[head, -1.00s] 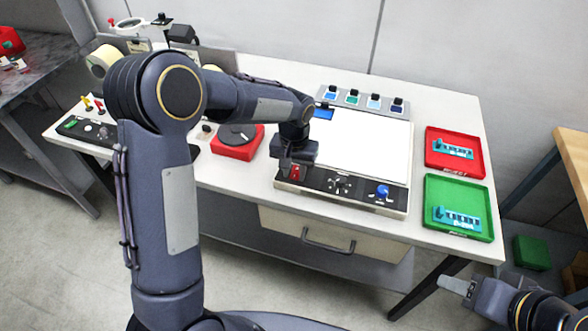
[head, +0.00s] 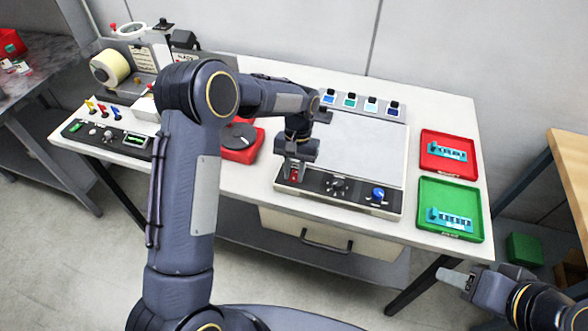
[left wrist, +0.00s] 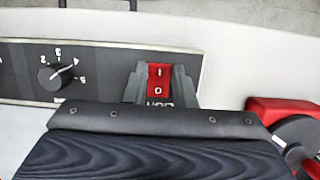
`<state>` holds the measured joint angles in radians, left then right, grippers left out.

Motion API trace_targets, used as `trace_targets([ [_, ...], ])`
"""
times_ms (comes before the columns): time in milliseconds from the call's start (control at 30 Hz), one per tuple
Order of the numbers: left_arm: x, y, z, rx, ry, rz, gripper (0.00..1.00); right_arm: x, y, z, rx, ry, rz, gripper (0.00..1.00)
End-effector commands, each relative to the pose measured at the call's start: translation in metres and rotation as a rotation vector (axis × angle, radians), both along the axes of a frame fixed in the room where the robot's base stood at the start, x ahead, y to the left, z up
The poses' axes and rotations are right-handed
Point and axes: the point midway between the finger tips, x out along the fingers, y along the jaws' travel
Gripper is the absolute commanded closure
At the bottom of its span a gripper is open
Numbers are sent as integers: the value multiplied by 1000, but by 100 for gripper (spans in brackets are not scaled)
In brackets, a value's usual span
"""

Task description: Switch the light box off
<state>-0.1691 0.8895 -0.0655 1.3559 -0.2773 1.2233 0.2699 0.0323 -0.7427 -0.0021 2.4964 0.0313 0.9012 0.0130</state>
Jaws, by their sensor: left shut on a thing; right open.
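The light box (head: 365,145) sits on the white bench, and its panel is now dull grey and unlit. Its red rocker switch (head: 294,174) is at the left end of the dark front control strip. The left wrist view shows the switch (left wrist: 158,77) with its I and O marks. My left gripper (head: 293,172) is over it, with one finger on each side, shut on the switch; its fingers also show in the left wrist view (left wrist: 159,88). My right gripper (head: 455,278) is open and empty, away from the bench at the lower right.
A blue knob (head: 378,194) is on the strip's right. A red tray (head: 472,172) and a green tray (head: 474,190) with teal parts stand to the right. A red turntable-like device (head: 240,156) is left of the box. The label rewinder (head: 125,68) is at back left.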

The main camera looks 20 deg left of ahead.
Motion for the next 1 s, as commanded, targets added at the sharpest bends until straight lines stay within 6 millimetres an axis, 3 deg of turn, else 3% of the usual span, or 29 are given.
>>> trace_targets([
  [33,0,0,0,0,0,0,74,0,0,0,0,0,0,54],
  [200,0,0,0,0,0,0,55,0,0,0,0,0,0,54],
  [533,1,0,4,0,-2,0,55,0,0,-2,0,0,0,54],
  [1000,19,-1,70,0,-2,-1,55,0,0,-17,0,0,0,54],
])
